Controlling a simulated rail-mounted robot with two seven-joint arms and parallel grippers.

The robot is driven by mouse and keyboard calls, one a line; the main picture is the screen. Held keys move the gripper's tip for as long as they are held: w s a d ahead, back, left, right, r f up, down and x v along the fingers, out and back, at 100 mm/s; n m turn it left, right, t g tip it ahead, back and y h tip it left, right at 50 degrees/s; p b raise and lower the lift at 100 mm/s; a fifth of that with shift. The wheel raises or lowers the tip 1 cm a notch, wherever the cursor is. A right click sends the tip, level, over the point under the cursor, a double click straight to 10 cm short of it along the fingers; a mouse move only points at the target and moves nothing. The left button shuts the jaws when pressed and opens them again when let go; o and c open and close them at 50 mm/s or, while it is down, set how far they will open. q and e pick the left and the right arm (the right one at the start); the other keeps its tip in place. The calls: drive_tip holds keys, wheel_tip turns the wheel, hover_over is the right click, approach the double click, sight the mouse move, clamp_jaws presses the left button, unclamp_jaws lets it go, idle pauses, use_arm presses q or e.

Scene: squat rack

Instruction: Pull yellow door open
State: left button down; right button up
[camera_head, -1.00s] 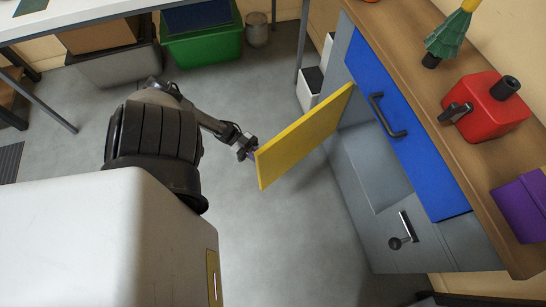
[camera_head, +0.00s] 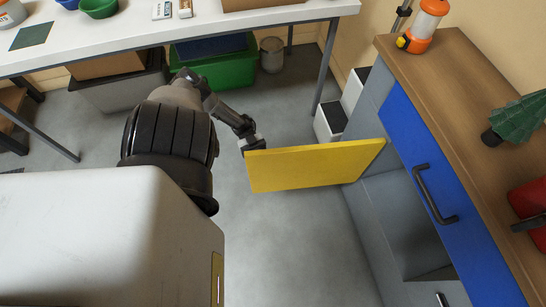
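The yellow door (camera_head: 312,168) stands swung out from the grey cabinet (camera_head: 393,212), hinged at its right end under the blue drawer (camera_head: 425,165). The cabinet's inside shows open to the right of the door. My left gripper (camera_head: 252,144) is at the upper corner of the door's free left edge, touching or very near it. Its fingers are small and partly hidden by the door, so their grip cannot be made out. My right gripper is not in view.
A white table (camera_head: 180,38) spans the back, with a green bin (camera_head: 225,70) and a grey bin (camera_head: 118,92) beneath. White boxes (camera_head: 328,124) stand behind the door. A lantern (camera_head: 425,28) is on the wooden worktop (camera_head: 450,72). Grey floor before the door is clear.

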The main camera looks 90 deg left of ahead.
use_arm(q)
drive_tip(key=shift+a, duration=0.1)
idle(0.3)
drive_tip(key=c, duration=1.2)
unclamp_jaws()
drive_tip(key=shift+w, duration=0.15)
drive_tip(key=shift+o, duration=0.5)
drive_tip(key=shift+s, duration=0.2)
drive_tip(key=b+v, duration=0.5)
drive_tip(key=v, duration=0.9)
